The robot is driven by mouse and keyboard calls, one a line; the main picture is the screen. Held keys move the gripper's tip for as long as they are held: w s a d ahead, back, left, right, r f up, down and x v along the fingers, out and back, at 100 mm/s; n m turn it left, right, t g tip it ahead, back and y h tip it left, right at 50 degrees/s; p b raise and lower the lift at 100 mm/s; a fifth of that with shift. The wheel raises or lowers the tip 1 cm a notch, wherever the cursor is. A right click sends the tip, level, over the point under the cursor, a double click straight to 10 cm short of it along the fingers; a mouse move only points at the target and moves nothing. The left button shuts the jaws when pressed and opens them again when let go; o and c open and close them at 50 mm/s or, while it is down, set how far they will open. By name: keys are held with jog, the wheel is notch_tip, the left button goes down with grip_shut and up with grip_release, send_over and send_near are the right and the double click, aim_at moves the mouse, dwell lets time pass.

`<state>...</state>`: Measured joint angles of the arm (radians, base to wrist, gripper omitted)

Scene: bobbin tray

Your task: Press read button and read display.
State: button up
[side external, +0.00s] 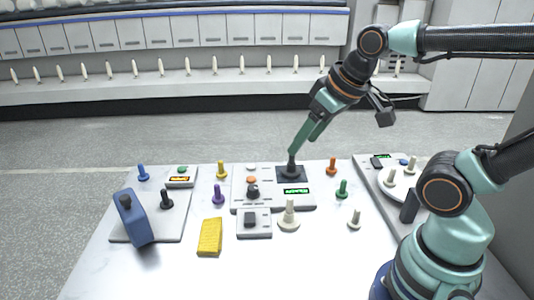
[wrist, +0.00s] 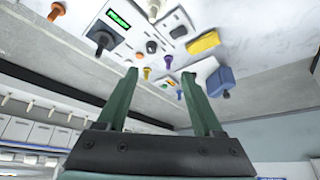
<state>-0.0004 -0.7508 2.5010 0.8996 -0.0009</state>
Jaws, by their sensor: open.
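The middle panel (side external: 240,205) carries a lit green display (side external: 296,191), its text too small to read, plus an orange button (side external: 250,180) and a white button (side external: 251,167). The display also shows in the wrist view (wrist: 118,19). A small box at left has a green button (side external: 182,170) and a lit orange display (side external: 179,179). I cannot tell which button is the read button. My gripper (side external: 294,152) is open and empty, appearing just above the black lever (side external: 291,168). In the wrist view my gripper (wrist: 159,74) has the lever (wrist: 102,38) outside its fingers.
Several coloured bobbins, such as an orange one (side external: 332,165) and a green one (side external: 342,188), stand around the panel. A white dish (side external: 397,185) is at right. The table's front (side external: 170,275) is clear.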

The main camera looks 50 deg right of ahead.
dwell(0.4)
grip_shut()
dwell(1.6)
